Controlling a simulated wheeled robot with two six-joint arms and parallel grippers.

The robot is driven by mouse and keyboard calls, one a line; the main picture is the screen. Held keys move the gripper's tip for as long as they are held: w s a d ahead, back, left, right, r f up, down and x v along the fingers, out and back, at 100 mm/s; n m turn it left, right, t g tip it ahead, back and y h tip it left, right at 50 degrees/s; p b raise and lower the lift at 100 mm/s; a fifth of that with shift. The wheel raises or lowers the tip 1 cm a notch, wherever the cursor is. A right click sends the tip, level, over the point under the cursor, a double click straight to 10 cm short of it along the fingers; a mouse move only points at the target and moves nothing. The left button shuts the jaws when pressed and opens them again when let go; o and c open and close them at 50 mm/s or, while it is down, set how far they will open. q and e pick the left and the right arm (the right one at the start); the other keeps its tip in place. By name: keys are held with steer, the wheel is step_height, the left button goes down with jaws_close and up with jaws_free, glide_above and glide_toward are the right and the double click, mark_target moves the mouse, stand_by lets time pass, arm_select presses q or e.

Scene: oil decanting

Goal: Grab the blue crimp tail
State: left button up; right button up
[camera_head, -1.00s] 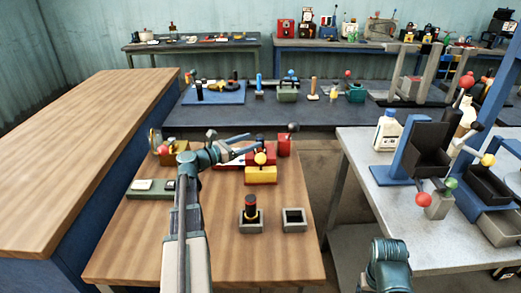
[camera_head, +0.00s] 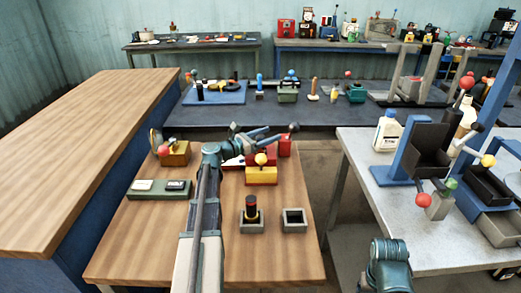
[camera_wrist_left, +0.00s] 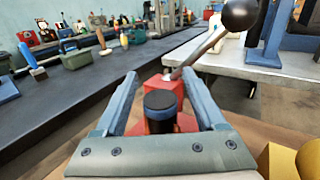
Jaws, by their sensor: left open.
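My left gripper (camera_head: 274,134) is open above the wooden table's back part, beside the red block with a black-ball lever (camera_head: 285,146). In the left wrist view its two fingers (camera_wrist_left: 160,76) are spread apart. A dark cylinder with a bluish-grey band (camera_wrist_left: 159,108) shows between them, in front of the red block (camera_wrist_left: 168,90); I cannot tell whether the fingers touch it. I cannot tell for sure which part is the blue crimp tail. A red piece (camera_head: 262,158) lies below the gripper, partly hidden by it.
A yellow block with a yellow ball (camera_head: 261,176) stands in front of the red piece. Two grey square holders (camera_head: 293,221), one with a black and yellow cylinder (camera_head: 250,209), stand nearer. A green tray (camera_head: 158,190) and an orange block (camera_head: 175,153) are left. A black ball lever (camera_wrist_left: 240,13) rises at right.

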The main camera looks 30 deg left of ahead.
arm_select(q)
jaws_close()
steer(key=shift+r, duration=0.15)
stand_by(0.4)
step_height(320, 180, up, 10)
steer(key=p, duration=1)
